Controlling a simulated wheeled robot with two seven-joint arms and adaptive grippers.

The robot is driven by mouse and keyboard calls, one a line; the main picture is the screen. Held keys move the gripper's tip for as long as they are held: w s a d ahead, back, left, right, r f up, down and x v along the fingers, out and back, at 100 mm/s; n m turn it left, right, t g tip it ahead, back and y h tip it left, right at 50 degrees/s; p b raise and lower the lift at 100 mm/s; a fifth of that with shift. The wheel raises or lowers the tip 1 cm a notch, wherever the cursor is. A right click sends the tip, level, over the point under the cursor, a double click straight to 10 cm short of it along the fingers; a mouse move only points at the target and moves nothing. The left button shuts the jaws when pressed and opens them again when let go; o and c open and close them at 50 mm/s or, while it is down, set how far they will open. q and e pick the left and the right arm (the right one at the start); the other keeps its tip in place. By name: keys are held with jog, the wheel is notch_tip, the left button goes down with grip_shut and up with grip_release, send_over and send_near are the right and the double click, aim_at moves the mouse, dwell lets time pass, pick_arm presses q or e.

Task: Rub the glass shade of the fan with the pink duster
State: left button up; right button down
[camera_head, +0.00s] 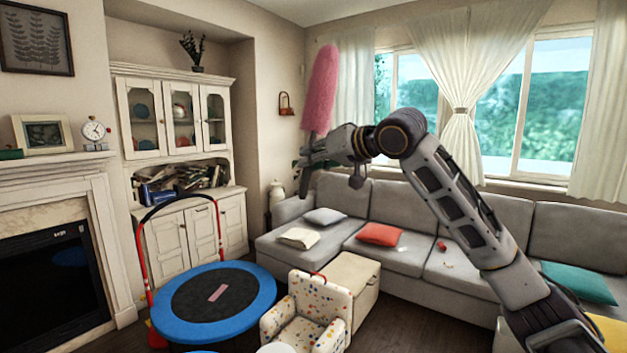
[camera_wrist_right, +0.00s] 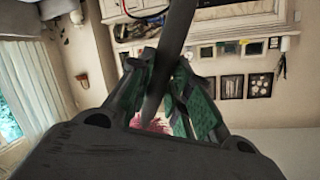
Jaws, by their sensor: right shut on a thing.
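The pink duster (camera_head: 321,88) stands nearly upright in the head view, fluffy end up, in front of the wall left of the window. My right gripper (camera_head: 308,152) is shut on its dark handle, below the fluffy part. In the right wrist view the handle (camera_wrist_right: 178,38) passes between the green-padded fingers of my right gripper (camera_wrist_right: 168,95), and a bit of pink fluff (camera_wrist_right: 155,121) shows beyond them. The fan and its glass shade are not in either view. My left gripper is not in view.
A grey sofa (camera_head: 400,205) runs under the windows on the right. A blue-rimmed trampoline (camera_head: 180,325), a speckled child's chair (camera_head: 305,335) and a white cabinet (camera_head: 232,225) stand at the left and middle. The air around the duster looks clear.

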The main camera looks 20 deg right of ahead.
jog(key=s+a+r+n+y+p, duration=0.15)
jog(key=s+r+p, duration=0.3)
jog(key=r, duration=0.85)
jog(key=s+a+r+n+y+p, duration=0.1)
jog(key=s+a+r+y+p, duration=0.15)
jog(key=s+r, duration=0.75)
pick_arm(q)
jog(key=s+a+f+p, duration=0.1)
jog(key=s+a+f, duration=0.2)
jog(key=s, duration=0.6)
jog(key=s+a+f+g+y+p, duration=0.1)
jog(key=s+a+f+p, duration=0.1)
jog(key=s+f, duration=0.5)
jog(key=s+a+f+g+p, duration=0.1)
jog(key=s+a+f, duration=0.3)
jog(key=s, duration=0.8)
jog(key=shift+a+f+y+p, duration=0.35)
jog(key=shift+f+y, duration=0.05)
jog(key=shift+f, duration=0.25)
pick_arm(e)
jog(key=s+a+r+n+g+y, duration=0.1)
jog(key=s+r+n+g+y, duration=0.1)
jog(key=s+r, duration=0.4)
jog(key=s+a+r+n+g+y, duration=0.2)
jog(key=s+r, duration=0.5)
jog(key=r, duration=0.6)
jog(key=shift+a+r+y, duration=0.3)
jog(key=shift+r+y, duration=0.1)
